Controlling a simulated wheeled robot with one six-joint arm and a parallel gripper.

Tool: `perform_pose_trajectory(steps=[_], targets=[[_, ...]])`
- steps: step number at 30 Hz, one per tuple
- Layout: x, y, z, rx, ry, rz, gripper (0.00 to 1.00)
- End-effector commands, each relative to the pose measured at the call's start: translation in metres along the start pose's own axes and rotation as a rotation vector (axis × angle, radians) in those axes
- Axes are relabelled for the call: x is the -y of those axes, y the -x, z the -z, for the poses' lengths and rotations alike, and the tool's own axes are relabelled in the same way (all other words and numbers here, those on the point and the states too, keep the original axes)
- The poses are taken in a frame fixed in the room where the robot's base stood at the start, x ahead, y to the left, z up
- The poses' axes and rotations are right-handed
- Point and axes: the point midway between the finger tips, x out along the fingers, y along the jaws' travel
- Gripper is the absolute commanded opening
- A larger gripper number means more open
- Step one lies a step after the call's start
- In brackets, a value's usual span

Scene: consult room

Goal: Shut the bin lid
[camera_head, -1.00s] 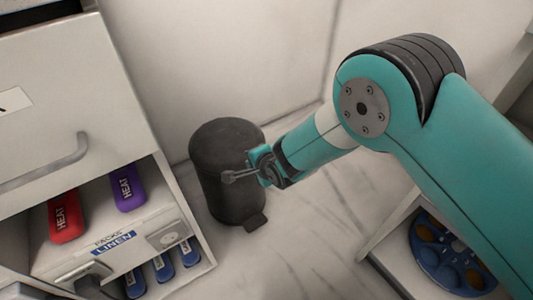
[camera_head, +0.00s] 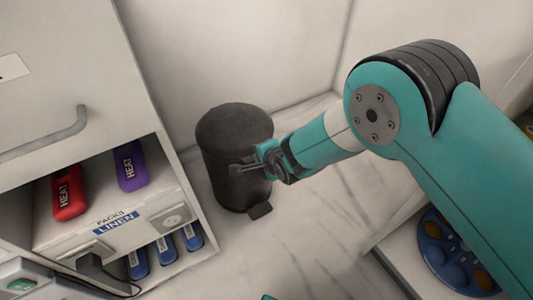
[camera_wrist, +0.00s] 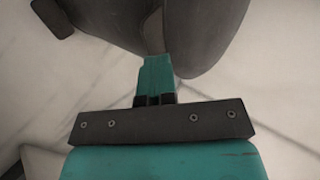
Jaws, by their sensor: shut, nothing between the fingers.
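A dark grey pedal bin (camera_head: 232,165) stands on the floor in the corner, upright, in the head view. Its round lid (camera_head: 234,118) lies flat over the top and looks down on the rim. The pedal (camera_head: 260,210) sticks out at its foot. My gripper (camera_head: 236,169) is shut and empty, in front of the bin's side below the lid; I cannot tell whether it touches. In the wrist view the bin (camera_wrist: 205,30) fills the top, beyond my shut fingers (camera_wrist: 156,70), with the pedal (camera_wrist: 52,17) at upper left.
A cabinet (camera_head: 190,205) stands left of the bin, with a red pack (camera_head: 68,192), a purple pack (camera_head: 130,166) and blue items (camera_head: 165,248) on its shelves. A blue round tray (camera_head: 445,250) is at lower right. Walls close in behind the bin; floor in front is clear.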

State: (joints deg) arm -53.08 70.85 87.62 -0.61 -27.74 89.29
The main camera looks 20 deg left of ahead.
Motion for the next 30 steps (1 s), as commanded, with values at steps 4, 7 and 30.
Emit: perform_pose_trajectory(steps=[4,7,30], targets=[[0.021,0.018,0.002,-0.003,0.000,0.001,0.00],[0.038,0.035,0.003,-0.003,-0.002,0.003,0.00],[0.026,0.132,0.007,-0.005,0.012,-0.005,0.00]])
